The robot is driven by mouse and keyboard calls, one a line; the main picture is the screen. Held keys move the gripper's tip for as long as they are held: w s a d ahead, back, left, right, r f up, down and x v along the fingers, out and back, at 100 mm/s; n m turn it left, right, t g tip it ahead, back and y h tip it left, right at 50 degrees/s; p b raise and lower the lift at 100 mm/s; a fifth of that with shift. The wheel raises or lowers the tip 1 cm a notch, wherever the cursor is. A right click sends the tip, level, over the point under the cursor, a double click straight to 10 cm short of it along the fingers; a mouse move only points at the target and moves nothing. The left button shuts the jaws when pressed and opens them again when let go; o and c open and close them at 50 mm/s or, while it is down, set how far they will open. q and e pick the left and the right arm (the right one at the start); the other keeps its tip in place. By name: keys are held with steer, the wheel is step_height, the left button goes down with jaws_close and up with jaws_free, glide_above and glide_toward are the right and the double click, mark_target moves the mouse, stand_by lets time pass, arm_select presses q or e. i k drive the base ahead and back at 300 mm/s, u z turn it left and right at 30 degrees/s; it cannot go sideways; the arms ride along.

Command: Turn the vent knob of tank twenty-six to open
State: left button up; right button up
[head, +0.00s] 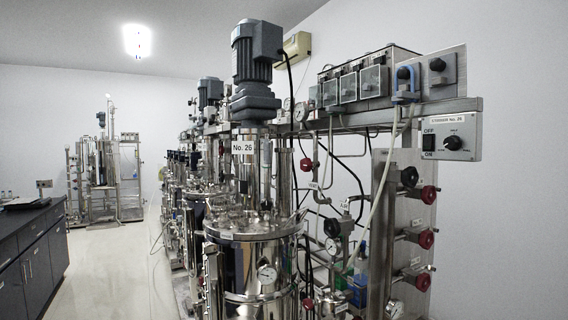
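Tank twenty-six (255,245) is the near steel vessel in the middle of the head view, with a white "No. 26" label (243,147) under its stirrer motor (256,65). A small tag (313,186) that seems to read "VENT" sits on piping right of the tank. A red knob (306,164) is just above that tag; I cannot tell for sure that it is the vent knob, nor whether it is open or closed. Neither of my grippers is in view.
More red knobs (426,238) and a black one (409,177) are on the panel at right. A stirrer control box (452,136) hangs above them. Other tanks (178,190) stand behind. A dark bench (33,245) is at left, with clear floor (110,265) between.

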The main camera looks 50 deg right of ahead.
mark_target(306, 164)
steer(key=i, duration=0.8)
steer(key=z, duration=1.9)
